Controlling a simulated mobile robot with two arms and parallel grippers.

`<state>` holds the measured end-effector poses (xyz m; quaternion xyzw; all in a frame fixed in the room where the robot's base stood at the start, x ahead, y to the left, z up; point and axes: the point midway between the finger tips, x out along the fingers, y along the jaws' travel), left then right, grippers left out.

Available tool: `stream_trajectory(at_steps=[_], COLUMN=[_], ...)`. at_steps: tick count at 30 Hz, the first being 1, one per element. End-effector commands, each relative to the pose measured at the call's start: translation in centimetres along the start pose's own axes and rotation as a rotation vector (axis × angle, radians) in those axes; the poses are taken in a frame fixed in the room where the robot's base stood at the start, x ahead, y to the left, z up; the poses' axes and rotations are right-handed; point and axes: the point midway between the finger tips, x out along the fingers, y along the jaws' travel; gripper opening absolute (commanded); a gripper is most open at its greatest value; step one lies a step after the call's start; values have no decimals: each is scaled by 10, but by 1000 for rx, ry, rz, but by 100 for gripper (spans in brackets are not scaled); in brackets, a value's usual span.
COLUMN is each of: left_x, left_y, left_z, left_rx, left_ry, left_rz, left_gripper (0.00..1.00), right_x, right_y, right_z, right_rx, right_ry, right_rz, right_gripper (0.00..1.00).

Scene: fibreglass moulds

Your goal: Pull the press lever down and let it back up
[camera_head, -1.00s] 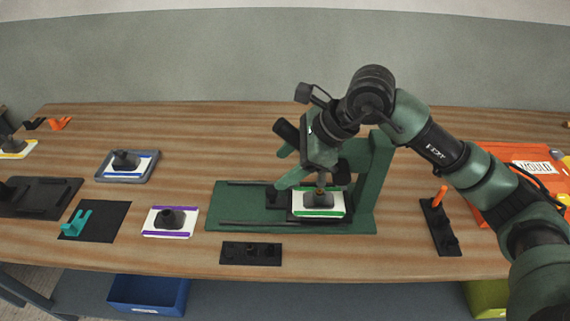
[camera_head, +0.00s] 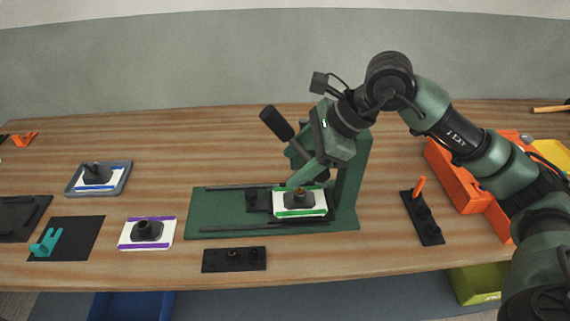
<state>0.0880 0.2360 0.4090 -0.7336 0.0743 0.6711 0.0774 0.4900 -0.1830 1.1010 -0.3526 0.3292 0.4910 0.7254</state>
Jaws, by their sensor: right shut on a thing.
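The green press stands in the middle of the bench, with its base (camera_head: 215,214) and its upright (camera_head: 352,185) at the right. Its lever, with a black grip (camera_head: 277,123), points up and to the left. My right gripper (camera_head: 302,160) is shut on the lever, in front of the press head, and hides most of the head. A dark mould on a white, green-edged plate (camera_head: 285,213) lies on the base under it. The top of this mould shows, and I see no ram touching it. My left gripper is out of view.
A purple-edged plate with a dark mould (camera_head: 147,231) and a black fixture (camera_head: 234,260) lie left of and before the press. A black rack with an orange peg (camera_head: 422,222) and an orange bin (camera_head: 470,195) are at right. A grey tray (camera_head: 70,189) stands at left.

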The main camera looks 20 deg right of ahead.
Motion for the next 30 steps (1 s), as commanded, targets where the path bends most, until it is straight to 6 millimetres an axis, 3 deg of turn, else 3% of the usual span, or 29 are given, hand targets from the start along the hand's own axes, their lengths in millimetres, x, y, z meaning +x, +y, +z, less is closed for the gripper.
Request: stream_trajectory(at_steps=[9, 30], left_x=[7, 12], left_y=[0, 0], left_z=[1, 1], left_rx=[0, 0], left_ry=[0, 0], left_rz=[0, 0], left_gripper=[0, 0], right_x=[-14, -15], right_y=[3, 4], right_z=[-14, -14], right_rx=[-1, -2], right_ry=[2, -1], right_rz=[1, 3], right_gripper=[50, 50])
